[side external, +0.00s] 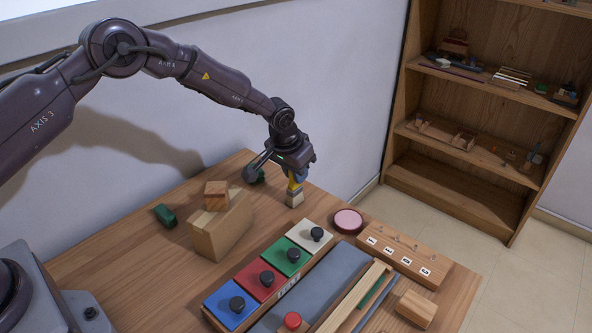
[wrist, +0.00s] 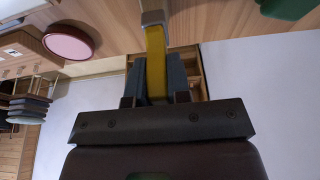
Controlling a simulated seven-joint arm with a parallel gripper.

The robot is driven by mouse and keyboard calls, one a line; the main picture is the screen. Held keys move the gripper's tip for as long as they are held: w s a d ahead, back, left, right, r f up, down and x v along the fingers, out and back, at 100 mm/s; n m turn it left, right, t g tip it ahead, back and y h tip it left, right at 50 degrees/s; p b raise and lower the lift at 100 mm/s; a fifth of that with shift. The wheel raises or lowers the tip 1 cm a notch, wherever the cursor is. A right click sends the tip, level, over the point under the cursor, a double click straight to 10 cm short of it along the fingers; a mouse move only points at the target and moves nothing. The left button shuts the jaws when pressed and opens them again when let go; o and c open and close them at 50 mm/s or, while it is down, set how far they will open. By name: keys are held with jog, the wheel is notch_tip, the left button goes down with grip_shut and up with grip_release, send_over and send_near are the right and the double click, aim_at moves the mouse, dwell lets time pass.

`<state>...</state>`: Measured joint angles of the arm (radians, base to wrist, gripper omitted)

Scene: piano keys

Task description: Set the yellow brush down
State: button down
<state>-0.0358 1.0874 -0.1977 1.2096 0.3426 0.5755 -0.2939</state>
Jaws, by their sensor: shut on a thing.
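The yellow brush (side external: 294,198) is held upright under my gripper (side external: 293,179), with its pale bristle end pointing down at the wooden table (side external: 180,262). The bristles are at or just above the tabletop; I cannot tell whether they touch. In the wrist view, the brush's yellow handle (wrist: 156,62) sits between the two fingers of my gripper (wrist: 157,75), which are shut on it. The upper end of the handle is hidden by the gripper.
A tan box (side external: 221,230) with a small wooden block (side external: 216,195) on top stands left of the brush. A pink round disc (side external: 348,221) lies to the right. Coloured piano keys (side external: 268,278) with black knobs lie in front. Bare table surrounds the brush.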

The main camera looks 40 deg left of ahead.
jog(key=c, duration=1.1)
grip_release()
jog(key=v, duration=1.2)
jog(key=shift+r, duration=0.1)
jog(key=s+a+r+t, duration=0.1)
jog(key=s+a+r, duration=0.1)
jog(key=s+r, duration=1.2)
jog(key=shift+t, duration=0.6)
jog(key=s, duration=0.6)
jog(key=s+a+r, duration=0.1)
jog(key=s, duration=0.6)
jog(key=s+a+r, duration=0.1)
jog(key=s, duration=0.6)
jog(key=shift+r, duration=0.25)
